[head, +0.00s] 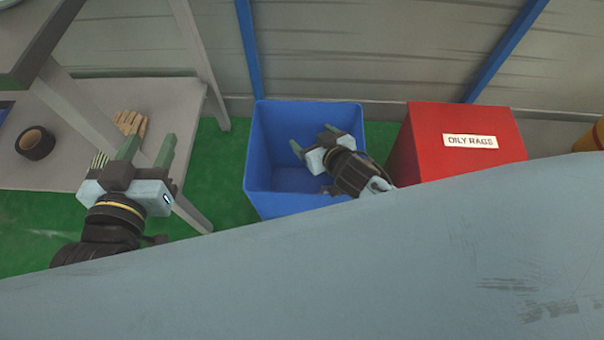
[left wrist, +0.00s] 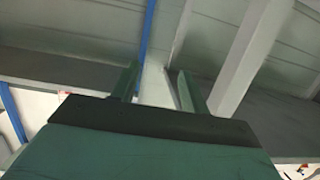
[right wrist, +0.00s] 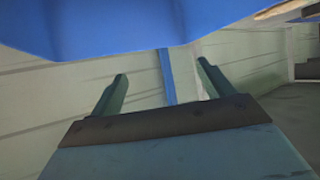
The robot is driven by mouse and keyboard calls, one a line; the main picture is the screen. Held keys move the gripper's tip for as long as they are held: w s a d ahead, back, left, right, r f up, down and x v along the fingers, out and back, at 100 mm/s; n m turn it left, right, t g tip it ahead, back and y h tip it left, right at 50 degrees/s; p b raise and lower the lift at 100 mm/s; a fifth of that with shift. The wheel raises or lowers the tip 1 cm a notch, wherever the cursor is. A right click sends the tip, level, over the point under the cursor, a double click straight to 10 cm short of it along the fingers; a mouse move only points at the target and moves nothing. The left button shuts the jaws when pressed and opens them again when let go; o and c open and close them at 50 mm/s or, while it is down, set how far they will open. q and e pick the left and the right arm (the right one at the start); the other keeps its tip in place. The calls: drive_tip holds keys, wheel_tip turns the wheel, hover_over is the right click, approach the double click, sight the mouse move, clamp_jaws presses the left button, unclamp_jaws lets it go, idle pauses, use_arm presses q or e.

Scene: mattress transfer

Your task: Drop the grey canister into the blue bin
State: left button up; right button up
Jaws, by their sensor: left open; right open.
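The blue bin (head: 268,202) stands on the green floor in the middle of the head view; its wall also fills the top of the right wrist view (right wrist: 100,25). My right gripper (head: 312,138) is over the bin's opening, its fingers apart with nothing between them. The right wrist view (right wrist: 162,72) also shows them apart and empty. My left gripper (head: 149,143) is open and empty, in front of the grey shelf at the left. I see no grey canister in any view. Part of the bin's inside is hidden behind my right gripper and arm.
A red box labelled "OILY RAGS" (head: 460,142) stands right of the bin. On the grey shelf (head: 85,95) lie a black tape roll (head: 35,143) and a tan glove (head: 130,121). A large grey-blue surface (head: 330,275) fills the foreground and hides the floor.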

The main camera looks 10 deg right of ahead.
use_arm(q)
drive_tip(key=s+a+f+g+y+p, duration=0.2)
drive_tip(key=s+a+f+g, duration=0.1)
drive_tip(key=s+f+g, duration=0.2)
drive_tip(key=s+a+f+g+y+p, duration=0.1)
drive_tip(key=s+a+f+g+p, duration=0.2)
drive_tip(key=s+f+g, duration=0.3)
drive_tip(key=shift+s+a+f+n+g+y, duration=0.35)
drive_tip(key=shift+s+f, duration=0.4)
drive_tip(key=shift+f, duration=0.35)
use_arm(e)
drive_tip(key=v, duration=1.1)
drive_tip(key=shift+s+r, duration=0.15)
drive_tip(key=shift+s, duration=0.15)
